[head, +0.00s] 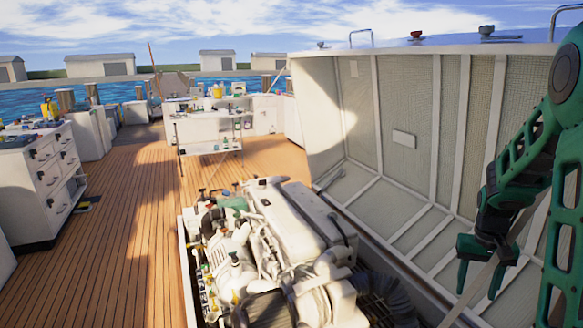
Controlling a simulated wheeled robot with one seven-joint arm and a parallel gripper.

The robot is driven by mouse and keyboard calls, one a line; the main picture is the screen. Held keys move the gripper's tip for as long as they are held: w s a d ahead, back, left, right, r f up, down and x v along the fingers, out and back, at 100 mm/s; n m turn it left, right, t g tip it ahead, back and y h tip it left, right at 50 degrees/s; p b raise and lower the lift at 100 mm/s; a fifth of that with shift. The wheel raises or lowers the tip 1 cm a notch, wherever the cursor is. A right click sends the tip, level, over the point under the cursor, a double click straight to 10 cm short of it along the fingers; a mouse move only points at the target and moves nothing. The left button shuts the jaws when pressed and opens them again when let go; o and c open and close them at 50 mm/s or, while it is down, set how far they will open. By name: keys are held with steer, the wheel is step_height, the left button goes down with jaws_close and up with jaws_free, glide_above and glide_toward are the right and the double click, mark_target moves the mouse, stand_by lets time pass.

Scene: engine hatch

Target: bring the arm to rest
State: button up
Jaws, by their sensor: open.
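My gripper (482,283) is at the right side of the head view, at the end of my green and black arm. Its two green fingers point down and are apart, with no object held between them. It hangs in front of the raised hatch lid (405,95), to the right of the white engine (285,220). A pale thin bar (485,275) passes behind the fingers; I cannot tell whether it touches them.
The engine sits in the open hatch at the bottom middle. A white drawer cabinet (45,185) stands at the left. A shelf unit (205,130) with bottles stands farther back. The wooden deck (120,230) between them is largely clear.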

steer(key=s+a+r, duration=0.3)
steer(key=s+a, duration=0.1)
steer(key=s, duration=0.3)
steer(key=s+a+r, duration=0.4)
steer(key=s, duration=0.4)
steer(key=s+a+r+y, duration=0.1)
steer(key=s+a+r, duration=0.3)
steer(key=s, duration=0.4)
steer(key=shift+s+a+r+m, duration=0.15)
steer(key=shift+s+m, duration=0.1)
steer(key=shift+m, duration=0.05)
steer(key=shift+w+f, duration=0.25)
steer(key=shift+w, duration=0.4)
